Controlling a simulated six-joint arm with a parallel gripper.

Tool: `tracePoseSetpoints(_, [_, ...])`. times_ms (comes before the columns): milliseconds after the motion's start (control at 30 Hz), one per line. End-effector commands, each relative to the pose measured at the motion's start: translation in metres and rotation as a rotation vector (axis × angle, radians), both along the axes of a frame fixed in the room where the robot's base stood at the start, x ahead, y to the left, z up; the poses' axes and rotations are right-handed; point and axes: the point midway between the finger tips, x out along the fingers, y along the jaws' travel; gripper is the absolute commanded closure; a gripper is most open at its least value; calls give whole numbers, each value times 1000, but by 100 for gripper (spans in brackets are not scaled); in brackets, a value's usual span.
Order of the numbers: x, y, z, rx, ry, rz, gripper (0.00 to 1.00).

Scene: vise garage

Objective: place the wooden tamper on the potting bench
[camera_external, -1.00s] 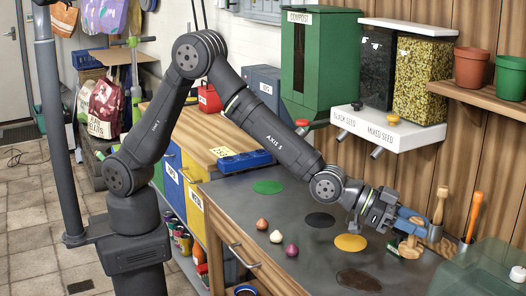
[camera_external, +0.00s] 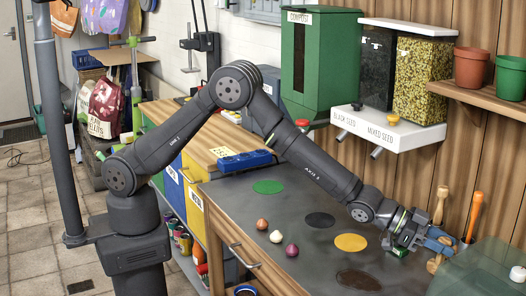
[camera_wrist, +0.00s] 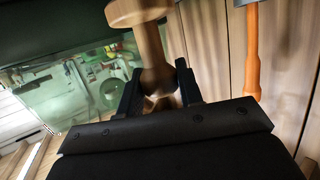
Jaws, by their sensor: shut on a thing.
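The wooden tamper (camera_wrist: 150,45) is a pale turned piece with a wide round end and a narrower waist. In the wrist view it stands between the two dark fingers of my gripper (camera_wrist: 158,88), which is shut on it. In the external view my gripper (camera_external: 444,244) is at the right end of the potting bench (camera_external: 310,255), and part of the tamper (camera_external: 435,264) shows just below the blue jaws. The tamper's rest is hidden there by the gripper. I cannot tell whether it touches the bench top.
A clear greenish box (camera_external: 485,270) is close to the right. Green, black, yellow (camera_external: 350,242) and brown discs and several bulbs (camera_external: 291,250) lie on the bench.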

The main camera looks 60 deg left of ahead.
Motion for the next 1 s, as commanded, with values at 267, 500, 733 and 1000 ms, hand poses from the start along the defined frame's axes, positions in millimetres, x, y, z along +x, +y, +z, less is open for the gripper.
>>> tracePoseSetpoints(267, [1,0,-33,2,1,0,94])
tracePoseSetpoints(500, [1,0,-40,0,-1,0,94])
tracePoseSetpoints(733, [0,0,-43,0,0,0,63])
tracePoseSetpoints(1000, [0,0,-43,0,0,0,45])
